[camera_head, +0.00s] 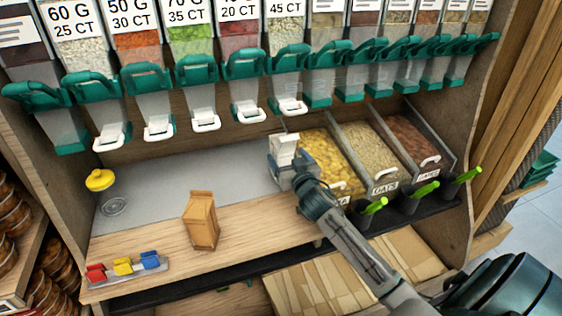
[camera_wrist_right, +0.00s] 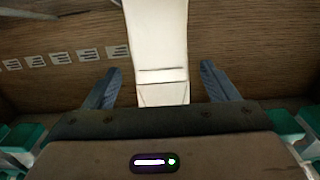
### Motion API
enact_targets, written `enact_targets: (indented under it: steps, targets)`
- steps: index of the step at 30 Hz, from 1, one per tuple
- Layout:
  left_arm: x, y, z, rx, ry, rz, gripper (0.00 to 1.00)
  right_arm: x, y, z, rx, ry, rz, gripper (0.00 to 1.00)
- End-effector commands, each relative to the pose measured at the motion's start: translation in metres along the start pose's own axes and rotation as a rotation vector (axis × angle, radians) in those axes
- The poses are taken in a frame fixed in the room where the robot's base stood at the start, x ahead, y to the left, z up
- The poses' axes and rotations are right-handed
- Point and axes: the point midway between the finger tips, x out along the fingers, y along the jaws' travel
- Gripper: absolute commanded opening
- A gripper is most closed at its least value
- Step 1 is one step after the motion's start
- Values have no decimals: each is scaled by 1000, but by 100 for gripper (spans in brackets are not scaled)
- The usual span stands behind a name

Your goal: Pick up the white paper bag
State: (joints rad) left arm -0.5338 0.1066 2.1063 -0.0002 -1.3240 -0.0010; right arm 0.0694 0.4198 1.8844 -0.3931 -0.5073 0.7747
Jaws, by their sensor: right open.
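The white paper bag (camera_head: 284,146) stands upright on the grey part of the counter, just left of the bins, in the head view. My right gripper (camera_head: 291,174) is right at it, in front of its lower part, and hides that part. In the right wrist view the bag (camera_wrist_right: 158,45) is pale and tall, and its near end lies between the two spread fingers of the right gripper (camera_wrist_right: 160,85). Gaps show on both sides, so the fingers do not press on it. My left gripper is in neither view.
A brown box-like bag (camera_head: 201,221) stands on the wooden counter. A yellow-topped item (camera_head: 100,180) and a rack of coloured clips (camera_head: 124,267) are at left. Open bins (camera_head: 372,152) with green-handled scoops are at right. Dispensers (camera_head: 195,85) hang above.

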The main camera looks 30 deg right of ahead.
Motion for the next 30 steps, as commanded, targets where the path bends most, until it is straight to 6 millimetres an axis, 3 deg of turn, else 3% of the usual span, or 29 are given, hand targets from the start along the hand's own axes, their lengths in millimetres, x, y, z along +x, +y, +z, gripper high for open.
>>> enact_targets:
  steps: [12,21,30]
  targets:
    - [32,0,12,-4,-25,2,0,50,-2,-2,0,0,0,80]
    - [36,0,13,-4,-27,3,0,54,-2,0,0,0,-1,80]
    - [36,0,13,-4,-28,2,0,54,-2,0,0,0,-1,21]
